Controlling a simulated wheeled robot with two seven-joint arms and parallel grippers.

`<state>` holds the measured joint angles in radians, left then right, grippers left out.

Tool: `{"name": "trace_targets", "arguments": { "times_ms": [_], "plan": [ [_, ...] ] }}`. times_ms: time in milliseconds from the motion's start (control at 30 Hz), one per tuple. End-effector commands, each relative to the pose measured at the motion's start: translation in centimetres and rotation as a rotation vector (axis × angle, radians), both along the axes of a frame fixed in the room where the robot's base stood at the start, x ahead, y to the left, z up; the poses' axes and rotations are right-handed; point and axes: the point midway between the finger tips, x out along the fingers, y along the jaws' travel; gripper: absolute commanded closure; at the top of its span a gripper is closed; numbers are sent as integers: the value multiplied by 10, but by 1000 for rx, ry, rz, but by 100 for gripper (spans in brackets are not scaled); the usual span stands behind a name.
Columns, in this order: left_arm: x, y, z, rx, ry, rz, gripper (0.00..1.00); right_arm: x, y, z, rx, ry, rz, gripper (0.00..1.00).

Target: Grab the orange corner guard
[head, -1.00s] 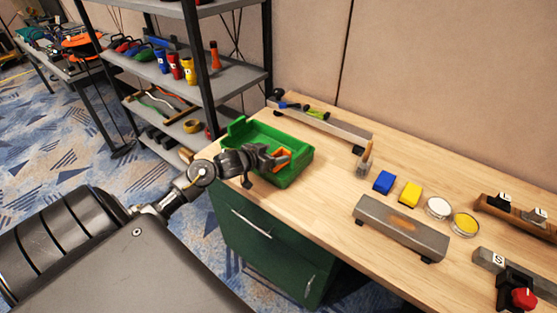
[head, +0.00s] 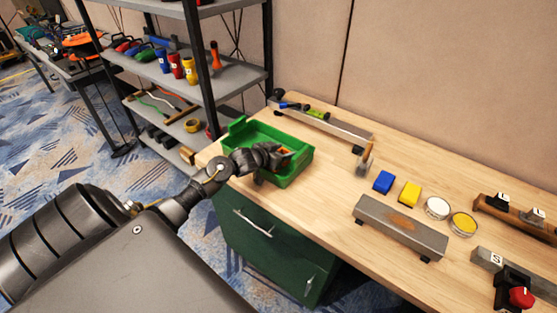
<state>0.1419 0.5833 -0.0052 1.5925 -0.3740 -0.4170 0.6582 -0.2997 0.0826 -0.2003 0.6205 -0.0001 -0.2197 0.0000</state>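The orange corner guard (head: 287,152) lies in the green open bin (head: 301,168) on the wooden workbench, and only a small part of it shows. My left gripper (head: 279,158) is low over the bin, right at the corner guard. The gripper covers much of the guard. Its fingers are dark and small here, so I cannot tell whether they are open or shut on it. My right gripper is not in view.
Behind the bin is a long grey bar (head: 335,126) with small tools. A blue block (head: 383,182), a yellow block (head: 409,194), two round tins and a grey metal bar (head: 400,229) stand to the right. A shelf rack (head: 200,80) stands at the left.

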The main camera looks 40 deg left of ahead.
Motion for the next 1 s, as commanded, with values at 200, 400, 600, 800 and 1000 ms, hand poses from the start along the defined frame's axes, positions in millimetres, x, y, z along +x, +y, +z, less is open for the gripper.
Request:
{"name": "trace_targets", "arguments": {
  "times_ms": [200, 400, 600, 800, 1000],
  "plan": [
    [0, 0, 0, 0, 0, 0, 78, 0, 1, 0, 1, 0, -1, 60],
    [0, 0, 1, 0, -1, 0, 78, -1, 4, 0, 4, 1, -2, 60],
    [0, 1, 22, 2, -4, -1, 78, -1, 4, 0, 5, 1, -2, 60],
    [1, 1, 64, 3, -5, 0, 78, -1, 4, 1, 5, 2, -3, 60],
    [0, 0, 93, 2, -3, -1, 78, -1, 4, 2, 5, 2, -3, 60]
  ]
}}
